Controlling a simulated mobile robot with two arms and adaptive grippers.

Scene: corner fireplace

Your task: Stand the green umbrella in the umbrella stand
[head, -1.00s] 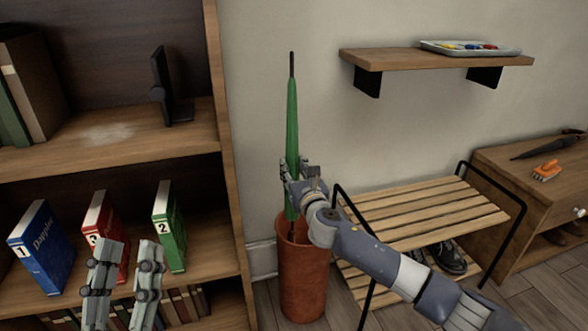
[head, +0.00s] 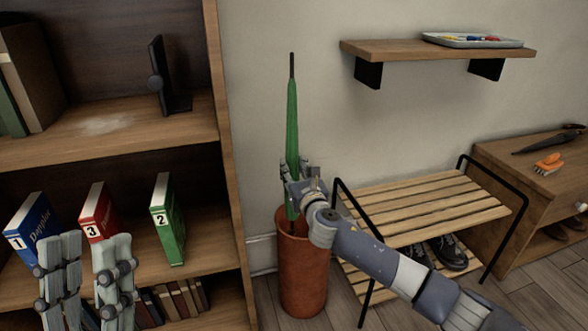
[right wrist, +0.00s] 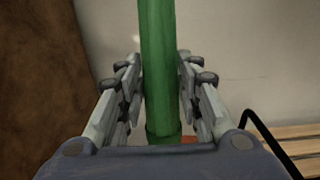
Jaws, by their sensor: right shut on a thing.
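The green umbrella (head: 292,115) stands nearly upright, its dark thin end up, in the head view. Its lower part passes into the mouth of the reddish-brown umbrella stand (head: 303,275); how deep it reaches is hidden. My right gripper (head: 297,172) is shut on the umbrella's lower half, just above the stand's rim. In the right wrist view the umbrella (right wrist: 160,70) runs between both fingers (right wrist: 161,95). My left gripper (head: 86,245) is open and empty in front of the bookshelf, far left of the stand.
The bookshelf (head: 228,150) is left of the stand, with numbered blue (head: 37,225), red (head: 97,212) and green (head: 168,220) books. A slatted shoe rack (head: 420,205) stands close on the right. A wall shelf (head: 410,55) holds a tray (head: 470,40). A cabinet (head: 510,175) is further right.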

